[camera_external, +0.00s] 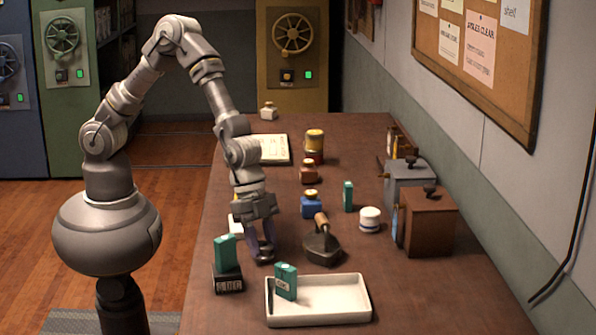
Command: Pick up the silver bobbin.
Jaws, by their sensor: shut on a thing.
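My gripper (262,246) points down, low over the left side of the brown table (300,135). It is shut on a small greyish thing between its dark fingertips. This thing is mostly hidden by the fingers; it looks like the silver bobbin, but its shape is not clear. I cannot tell whether it touches the table. No other silver bobbin shows clearly.
Near my gripper are a teal box (225,252) on a dark block (228,280), a dark trowel-like tool (323,246) and a blue ink bottle (311,206). A white tray (345,301) holds another teal box (286,281). Brown (430,222) and grey boxes (408,184) stand right.

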